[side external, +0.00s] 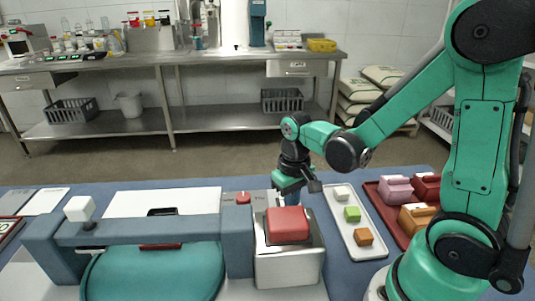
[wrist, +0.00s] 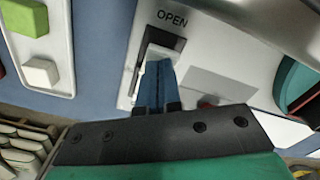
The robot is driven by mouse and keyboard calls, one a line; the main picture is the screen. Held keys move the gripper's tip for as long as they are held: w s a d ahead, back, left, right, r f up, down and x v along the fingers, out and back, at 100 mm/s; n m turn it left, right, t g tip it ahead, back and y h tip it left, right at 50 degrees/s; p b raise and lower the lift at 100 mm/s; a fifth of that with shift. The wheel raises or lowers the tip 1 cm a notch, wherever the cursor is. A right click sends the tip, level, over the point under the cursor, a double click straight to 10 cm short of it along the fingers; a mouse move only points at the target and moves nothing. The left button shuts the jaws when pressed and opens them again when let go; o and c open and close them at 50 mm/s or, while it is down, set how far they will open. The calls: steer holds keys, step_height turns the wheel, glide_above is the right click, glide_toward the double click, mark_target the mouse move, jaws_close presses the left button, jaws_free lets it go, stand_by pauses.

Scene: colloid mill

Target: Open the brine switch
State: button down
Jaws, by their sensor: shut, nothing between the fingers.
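The brine switch (wrist: 150,50) shows in the wrist view as a black frame with a pale rocker, set in a light grey panel (wrist: 205,60) beside the printed word OPEN. My gripper (wrist: 157,68) is shut and empty. Its two blue fingers lie together, with their tips over the lower right part of the switch and hiding some of it. I cannot tell whether they touch it. In the side view my gripper (side external: 288,186) is low over the panel, behind the steel box with the red block. The switch cannot be made out there.
A red knob (side external: 243,198) is on the panel. The steel box (side external: 288,265) bears a red block (side external: 288,224). A blue-grey beam (side external: 150,232) spans a teal round lid (side external: 155,275). A white tray (side external: 378,243) holds small blocks; a red tray (side external: 374,190) lies right of it.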

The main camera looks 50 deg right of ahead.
steer(key=shift+f, duration=0.7)
steer(key=shift+r, duration=3.55)
steer(key=a+r+n+t, duration=0.3)
steer(key=a+r+t, duration=0.1)
steer(key=t, duration=0.3)
steer(key=shift+a, duration=0.25)
